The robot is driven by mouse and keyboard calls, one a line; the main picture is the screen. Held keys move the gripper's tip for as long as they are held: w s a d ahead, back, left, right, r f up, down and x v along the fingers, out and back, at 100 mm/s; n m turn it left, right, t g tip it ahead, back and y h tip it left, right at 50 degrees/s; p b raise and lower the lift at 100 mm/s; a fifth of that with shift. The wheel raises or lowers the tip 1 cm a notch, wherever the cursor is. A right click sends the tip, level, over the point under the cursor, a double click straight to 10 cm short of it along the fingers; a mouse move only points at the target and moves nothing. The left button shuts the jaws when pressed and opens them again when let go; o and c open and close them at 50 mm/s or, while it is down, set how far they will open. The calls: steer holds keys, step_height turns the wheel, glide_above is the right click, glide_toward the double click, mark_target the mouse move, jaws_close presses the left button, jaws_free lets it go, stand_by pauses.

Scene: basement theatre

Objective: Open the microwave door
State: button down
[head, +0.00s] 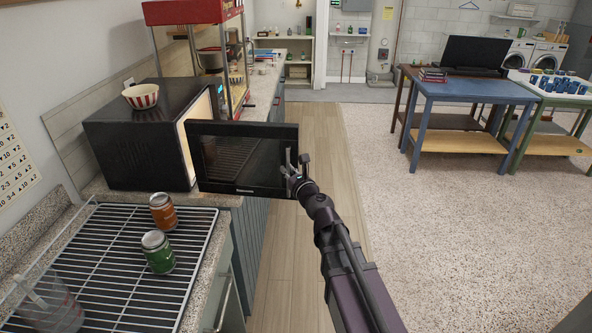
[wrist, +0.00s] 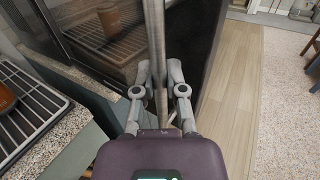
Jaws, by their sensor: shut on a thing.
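The black microwave (head: 135,135) stands on the counter at the left in the head view. Its door (head: 240,160) is swung wide open toward me, and the lit edge of the cavity shows behind it. The vertical metal door handle (wrist: 155,50) runs down the middle of the wrist view. My gripper (head: 298,172) is at the door's free right edge in the head view. In the wrist view my gripper (wrist: 160,85) has its two fingers on either side of the handle and is shut on it. Most of the microwave's inside is hidden by the door.
A wire rack (head: 110,265) holds an orange can (head: 163,212) and a green can (head: 158,253). A striped bowl (head: 141,96) sits on the microwave, with a popcorn machine (head: 205,50) behind. The wooden floor (head: 310,225) beside the counter is clear. A blue table (head: 470,92) stands farther right.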

steer(key=shift+s+a, duration=0.3)
steer(key=shift+s, duration=0.05)
steer(key=shift+d, duration=0.1)
steer(key=c, duration=0.7)
jaws_free()
steer(key=shift+d, duration=0.1)
steer(key=shift+s, duration=0.1)
steer(key=v, duration=0.7)
steer(key=shift+s+d, duration=0.1)
